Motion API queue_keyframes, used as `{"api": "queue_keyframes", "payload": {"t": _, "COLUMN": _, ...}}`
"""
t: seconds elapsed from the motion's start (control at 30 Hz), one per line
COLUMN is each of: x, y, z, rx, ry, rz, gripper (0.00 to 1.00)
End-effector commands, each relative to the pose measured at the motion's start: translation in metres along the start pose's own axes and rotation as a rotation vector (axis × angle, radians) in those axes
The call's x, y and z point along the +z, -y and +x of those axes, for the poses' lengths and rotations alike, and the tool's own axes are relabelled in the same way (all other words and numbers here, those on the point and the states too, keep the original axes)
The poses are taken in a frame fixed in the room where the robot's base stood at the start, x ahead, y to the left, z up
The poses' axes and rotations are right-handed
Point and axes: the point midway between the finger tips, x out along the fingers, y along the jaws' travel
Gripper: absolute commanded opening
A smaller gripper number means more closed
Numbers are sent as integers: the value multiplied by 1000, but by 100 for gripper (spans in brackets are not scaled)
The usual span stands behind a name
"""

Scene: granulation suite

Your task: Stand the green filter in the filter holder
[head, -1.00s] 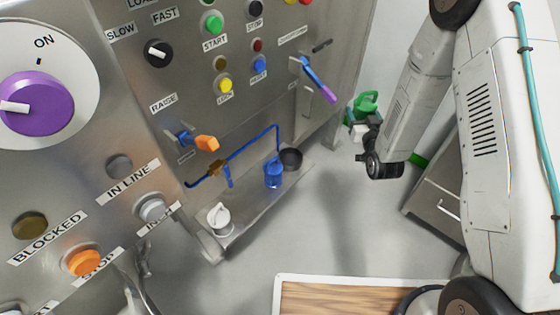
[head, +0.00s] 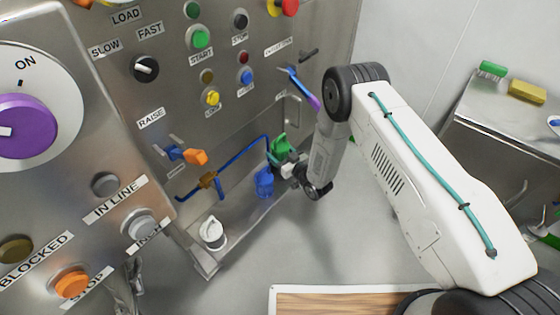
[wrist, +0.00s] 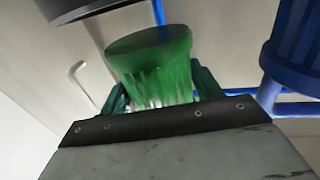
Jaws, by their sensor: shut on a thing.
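The green filter (head: 279,145) is held in my gripper (head: 286,160), above the far end of the steel shelf and beside the blue canister. In the wrist view the green filter (wrist: 150,62) sits between the two fingers (wrist: 160,97), which are shut on it. The dark cup-shaped filter holder is hidden behind my gripper in the head view now. A dark round rim (wrist: 85,8) at the top left of the wrist view may be the holder. It looks apart from the filter, and I cannot tell how well they line up.
A blue canister (head: 264,182) stands close left of my gripper and also shows in the wrist view (wrist: 296,60). Blue piping (head: 243,156) runs along the panel. A white-capped part (head: 213,232) stands at the shelf's near end. An orange-tipped lever (head: 195,157) and purple-tipped lever (head: 305,90) stick out.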

Motion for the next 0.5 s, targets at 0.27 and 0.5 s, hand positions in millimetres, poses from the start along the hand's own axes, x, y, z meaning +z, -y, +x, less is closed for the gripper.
{"api": "queue_keyframes", "payload": {"t": 0.27, "x": 35, "y": 0, "z": 0, "rx": 1, "ry": -1, "rz": 0, "gripper": 37}}
{"api": "queue_keyframes", "payload": {"t": 0.5, "x": 41, "y": -1, "z": 0, "rx": 1, "ry": -2, "rz": -1, "gripper": 37}}
